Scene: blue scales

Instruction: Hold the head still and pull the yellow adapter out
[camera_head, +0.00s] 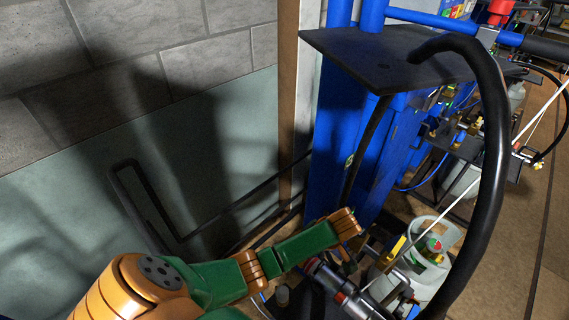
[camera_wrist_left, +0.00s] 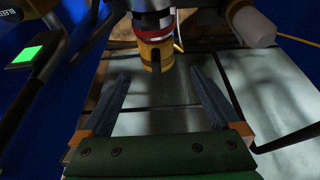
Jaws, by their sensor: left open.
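In the left wrist view, the yellow adapter (camera_wrist_left: 155,54) sits on the lower end of the head (camera_wrist_left: 152,22), a cylinder with red, white and black bands. My left gripper (camera_wrist_left: 160,78) is open, with one finger on each side and nothing between them. The adapter shows just beyond the fingertips, roughly centred; no contact is visible. In the head view, my left gripper (camera_head: 348,250) is at the end of the green and orange arm, partly hidden behind its own wrist. A banded cylinder (camera_head: 340,287) lies close by; I cannot tell whether it is the head. My right gripper is not in view.
A blue post (camera_head: 345,150) and a dark plate (camera_head: 385,58) stand above the left gripper. A thick black hose (camera_head: 492,150) curves down on the right. A green-lit box (camera_wrist_left: 34,50) is at upper left in the wrist view.

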